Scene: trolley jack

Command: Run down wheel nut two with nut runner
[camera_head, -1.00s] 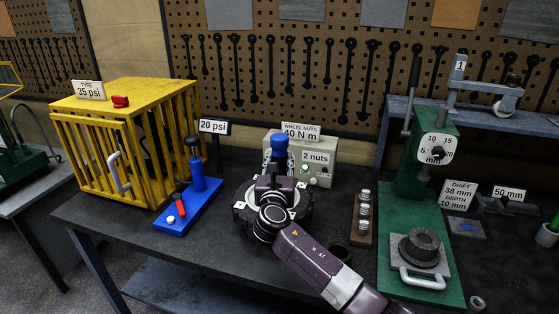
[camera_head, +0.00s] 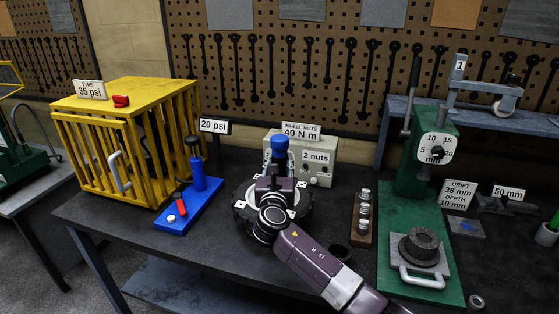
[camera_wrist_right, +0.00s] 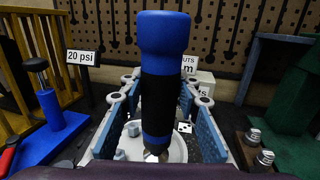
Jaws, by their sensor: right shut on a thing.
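The nut runner (camera_head: 280,147) has a blue top and, in the wrist view (camera_wrist_right: 164,85), a black body with a blue collar below it. My right gripper (camera_head: 275,180) is shut around it; its blue-padded fingers stand on both sides of it in the wrist view (camera_wrist_right: 160,110). The tool stands roughly upright over the wheel (camera_head: 240,214), a dark tyre with a pale centre, lying flat on the bench. A silver stud or nut (camera_wrist_right: 134,129) shows on the pale centre. The tool's lower tip reaches the centre, but its exact contact is hidden. My left gripper is out of view.
Behind the wheel stands a grey box (camera_head: 322,175) labelled "2 nuts". To the right are a brown rack (camera_head: 360,235) with several silver pieces and a green press (camera_head: 405,200). To the left are a blue pump stand (camera_head: 190,207) and a yellow cage (camera_head: 125,95).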

